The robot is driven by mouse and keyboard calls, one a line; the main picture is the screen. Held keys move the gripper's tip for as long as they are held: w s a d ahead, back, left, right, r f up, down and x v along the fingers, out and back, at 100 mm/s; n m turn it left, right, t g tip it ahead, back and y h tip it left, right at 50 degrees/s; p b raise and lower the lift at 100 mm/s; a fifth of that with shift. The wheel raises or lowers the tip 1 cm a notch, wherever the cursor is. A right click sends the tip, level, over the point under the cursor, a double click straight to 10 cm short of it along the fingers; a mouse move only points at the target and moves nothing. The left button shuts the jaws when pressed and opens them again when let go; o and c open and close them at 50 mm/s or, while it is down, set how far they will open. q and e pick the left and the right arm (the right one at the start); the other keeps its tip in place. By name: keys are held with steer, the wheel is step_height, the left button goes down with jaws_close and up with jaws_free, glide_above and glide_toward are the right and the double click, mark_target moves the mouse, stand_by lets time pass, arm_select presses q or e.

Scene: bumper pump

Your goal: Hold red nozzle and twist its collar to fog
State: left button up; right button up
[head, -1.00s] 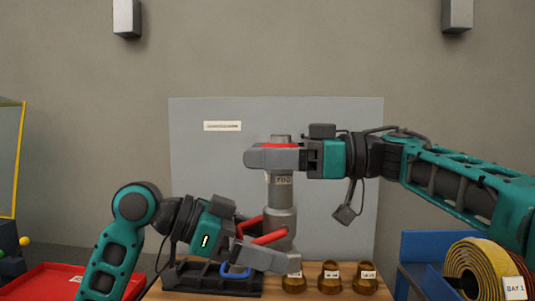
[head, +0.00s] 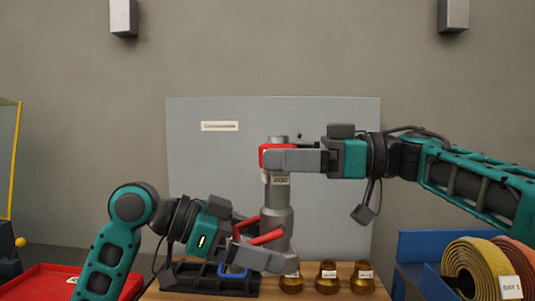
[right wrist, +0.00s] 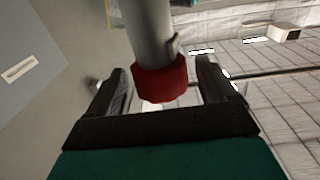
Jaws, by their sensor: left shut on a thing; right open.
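The red nozzle (head: 277,205) stands upright at the middle of the head view, with a grey body, red grip handles and a small label that seems to read FOG. Its red collar (head: 264,155) is near the top and also shows in the right wrist view (right wrist: 160,80). My left gripper (head: 280,258) is shut on the nozzle low on its body. My right gripper (head: 275,158) is open at the collar, and in the right wrist view its fingers stand on both sides of the collar with gaps. The far finger is hidden in the head view.
Several brass fittings (head: 327,277) stand on the wooden table beside the nozzle base. A dark rack (head: 185,277) is at the left, with a red tray (head: 50,283) beyond it. Rolled hoses (head: 470,268) sit in a blue bin (head: 410,245) at right. A grey panel (head: 340,200) stands behind.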

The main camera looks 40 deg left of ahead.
steer(key=v, duration=0.9)
steer(key=shift+r, duration=0.1)
steer(key=shift+s+r+m+t+y, duration=1.6)
steer(key=shift+r+t+y, duration=0.5)
steer(key=shift+r+t, duration=0.8)
steer(key=shift+s+d+f+m+t+h, duration=1)
steer(key=shift+s+f+m+t, duration=0.45)
steer(key=shift+f+m+t, duration=0.95)
steer(key=shift+n, duration=0.4)
steer(key=a, duration=0.7)
steer(key=w+a+f, duration=0.1)
steer(key=a, duration=0.2)
steer(key=shift+a, duration=0.4)
steer(key=shift+c, duration=0.3)
steer(key=c, duration=0.9)
